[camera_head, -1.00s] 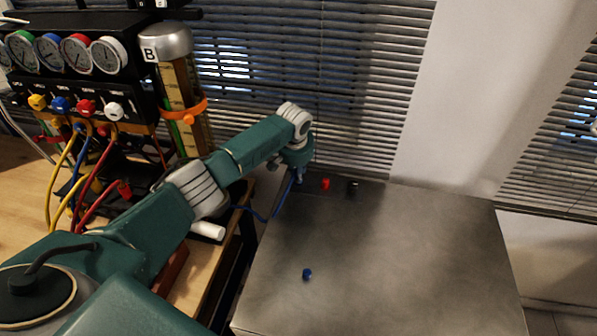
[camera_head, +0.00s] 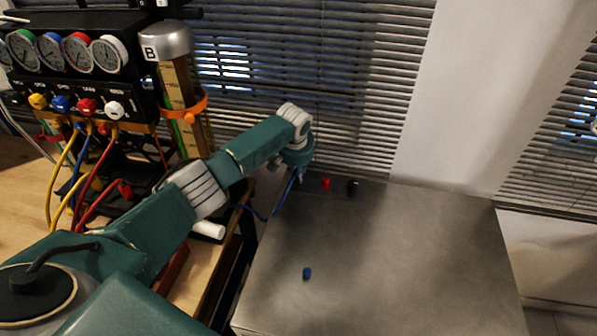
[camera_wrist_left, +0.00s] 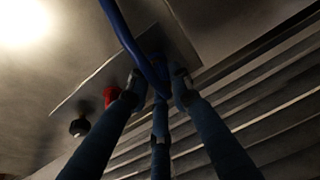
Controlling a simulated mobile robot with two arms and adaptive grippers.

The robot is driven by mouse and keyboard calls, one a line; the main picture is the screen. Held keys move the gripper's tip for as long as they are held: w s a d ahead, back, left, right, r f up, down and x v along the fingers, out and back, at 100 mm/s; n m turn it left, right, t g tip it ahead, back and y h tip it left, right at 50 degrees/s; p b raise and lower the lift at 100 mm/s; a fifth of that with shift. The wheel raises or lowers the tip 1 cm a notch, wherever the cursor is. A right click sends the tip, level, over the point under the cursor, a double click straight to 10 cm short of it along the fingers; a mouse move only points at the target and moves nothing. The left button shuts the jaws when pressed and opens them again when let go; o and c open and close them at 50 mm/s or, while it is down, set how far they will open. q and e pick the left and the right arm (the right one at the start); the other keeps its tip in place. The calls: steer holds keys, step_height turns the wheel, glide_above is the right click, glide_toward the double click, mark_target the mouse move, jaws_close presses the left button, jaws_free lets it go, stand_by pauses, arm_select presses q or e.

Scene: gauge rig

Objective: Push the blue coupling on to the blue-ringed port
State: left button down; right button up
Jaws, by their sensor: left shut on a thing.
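My left gripper (camera_head: 297,181) is at the back left of the grey metal table, beside the red fitting (camera_head: 326,183). In the left wrist view its fingers (camera_wrist_left: 157,88) are shut around the end of the blue hose (camera_wrist_left: 124,34), where the blue coupling is. The coupling is dark and mostly hidden between the fingers. The blue hose also shows in the head view (camera_head: 263,215), hanging down left of the gripper. The blue-ringed port cannot be made out; I cannot tell whether the coupling touches it. My right gripper is not in view.
The red fitting (camera_wrist_left: 111,95) and a black fitting (camera_wrist_left: 79,127) stand close by in a row. A small blue cap-like piece (camera_head: 307,273) lies on the table (camera_head: 400,260), otherwise clear. The gauge panel (camera_head: 75,80) and cylinder (camera_head: 180,95) stand left; blinds are behind.

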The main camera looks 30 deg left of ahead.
arm_select(q)
steer(key=shift+s, duration=0.1)
stand_by(0.8)
steer(key=c, duration=1.7)
jaws_free()
steer(key=shift+o, duration=0.2)
steer(key=o, duration=0.5)
steer(key=v, duration=1.2)
